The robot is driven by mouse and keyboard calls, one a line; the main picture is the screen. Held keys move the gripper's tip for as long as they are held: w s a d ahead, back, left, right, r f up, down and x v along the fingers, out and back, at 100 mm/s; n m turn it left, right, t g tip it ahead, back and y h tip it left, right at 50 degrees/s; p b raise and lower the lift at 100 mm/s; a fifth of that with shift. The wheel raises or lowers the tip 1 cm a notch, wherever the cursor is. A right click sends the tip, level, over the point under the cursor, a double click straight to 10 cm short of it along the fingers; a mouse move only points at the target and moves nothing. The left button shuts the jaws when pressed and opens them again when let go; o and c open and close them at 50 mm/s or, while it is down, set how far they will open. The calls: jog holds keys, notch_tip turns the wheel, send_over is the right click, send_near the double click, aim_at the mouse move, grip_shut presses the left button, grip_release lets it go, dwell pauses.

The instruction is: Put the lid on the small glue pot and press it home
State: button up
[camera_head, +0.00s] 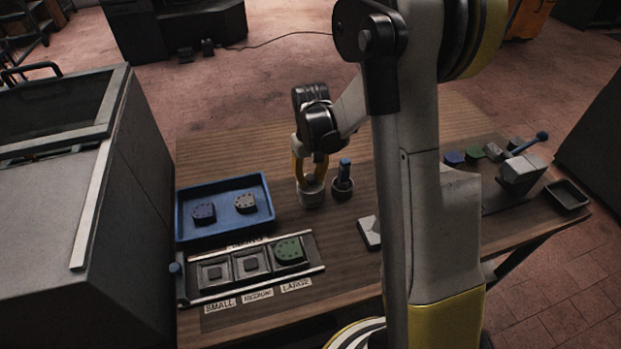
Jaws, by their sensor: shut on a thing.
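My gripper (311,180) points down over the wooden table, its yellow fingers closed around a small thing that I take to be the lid. The lid is mostly hidden between the fingertips. A small grey round pot (311,198) stands upright directly under the fingertips. I cannot tell whether the lid touches the pot's rim or sits level on it. Just right of it stands another dark round pot (343,190) with a blue-topped upright thing (345,168) in it.
A blue tray (215,232) with two heel-shaped pieces lies left. In front is a rack (313,240) labelled SMALL, MEDIUM and LARGE, a green piece in LARGE. A press (520,172) with a lever and a dark tray (567,194) stand right. My arm hides the table's middle.

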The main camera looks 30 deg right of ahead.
aim_at(310, 177)
jog(key=shift+f+b, duration=0.85)
jog(key=shift+b, duration=0.2)
jog(key=shift+c, duration=0.4)
dwell(1.7)
jog(key=o, duration=1.5)
jog(key=shift+r+p, duration=2.4)
jog(key=shift+r, duration=1.1)
